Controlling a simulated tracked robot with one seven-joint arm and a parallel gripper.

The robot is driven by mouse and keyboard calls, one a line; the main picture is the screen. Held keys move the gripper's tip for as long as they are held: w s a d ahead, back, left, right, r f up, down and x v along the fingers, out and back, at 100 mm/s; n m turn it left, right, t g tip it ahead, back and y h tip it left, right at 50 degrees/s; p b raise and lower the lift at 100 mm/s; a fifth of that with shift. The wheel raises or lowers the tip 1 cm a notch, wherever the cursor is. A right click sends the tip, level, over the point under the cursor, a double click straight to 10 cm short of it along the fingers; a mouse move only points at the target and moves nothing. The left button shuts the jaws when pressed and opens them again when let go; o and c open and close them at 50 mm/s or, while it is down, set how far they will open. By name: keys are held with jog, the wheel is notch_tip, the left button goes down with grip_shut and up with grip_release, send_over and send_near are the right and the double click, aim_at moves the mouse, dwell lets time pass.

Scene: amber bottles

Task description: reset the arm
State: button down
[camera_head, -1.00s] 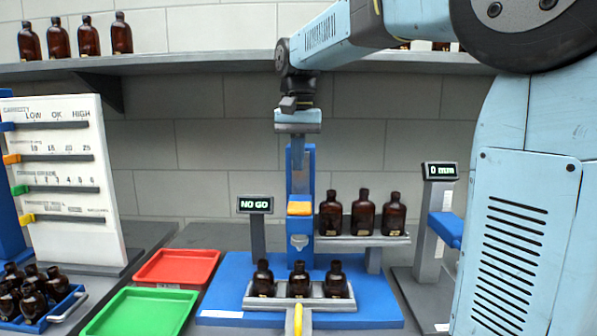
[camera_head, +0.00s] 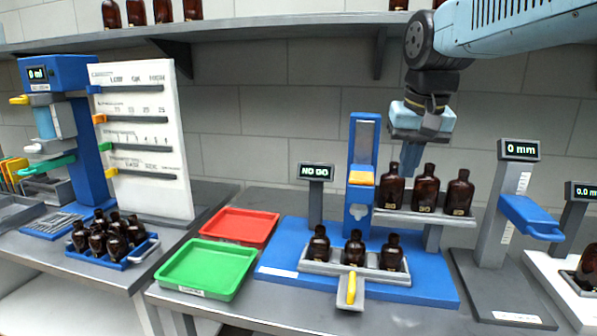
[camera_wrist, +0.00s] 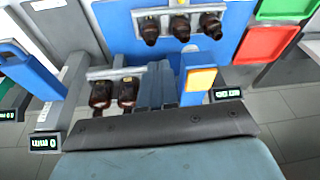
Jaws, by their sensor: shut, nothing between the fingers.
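My gripper (camera_head: 408,165) hangs fingers-down in front of the wall, by the upper rack (camera_head: 440,217) of the blue gauge station. Its fingers look shut and hold nothing; they also show in the wrist view (camera_wrist: 157,84). In the head view the fingers overlap the left and middle of three amber bottles (camera_head: 425,188) on that rack. I cannot tell the gap between them. Two of these bottles show in the wrist view (camera_wrist: 128,92); the third is hidden there. Three more amber bottles (camera_head: 354,248) stand upright in the lower holder.
The blue station with a NO GO display (camera_head: 315,171) stands right of a red tray (camera_head: 239,226) and a green tray (camera_head: 206,268), both empty. A blue crate of bottles (camera_head: 141,249) sits left. A 0 mm gauge (camera_head: 518,150) stands right. A shelf (camera_head: 240,39) runs above.

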jog(key=s+d+f+n+t, duration=0.1)
jog(key=s+d+f+t, duration=0.1)
jog(key=s+f, duration=0.6)
jog(key=shift+s+d+t, duration=0.3)
jog(key=shift+s+d, duration=0.45)
jog(key=shift+s, duration=0.2)
